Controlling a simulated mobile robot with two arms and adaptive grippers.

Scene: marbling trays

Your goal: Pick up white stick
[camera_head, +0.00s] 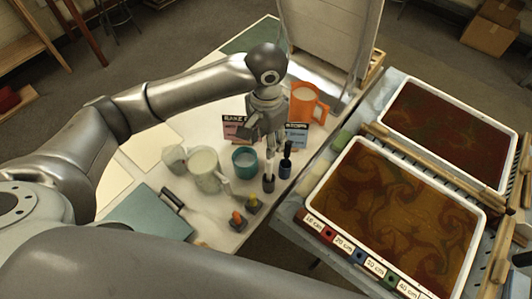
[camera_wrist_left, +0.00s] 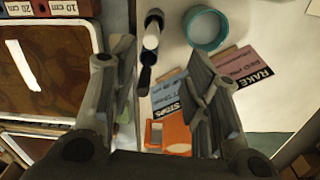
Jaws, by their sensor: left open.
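My left gripper (camera_head: 259,140) is open and empty, above the work table and just behind the stick in the head view. In the left wrist view the open fingers (camera_wrist_left: 165,88) lie apart, with the stick beyond them and between their lines. My right gripper is out of view.
A black stick in a blue holder (camera_head: 285,168) stands close beside the white stick. Printed cards (camera_wrist_left: 245,68) stand behind. Marbling trays (camera_head: 390,225) lie to the right.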

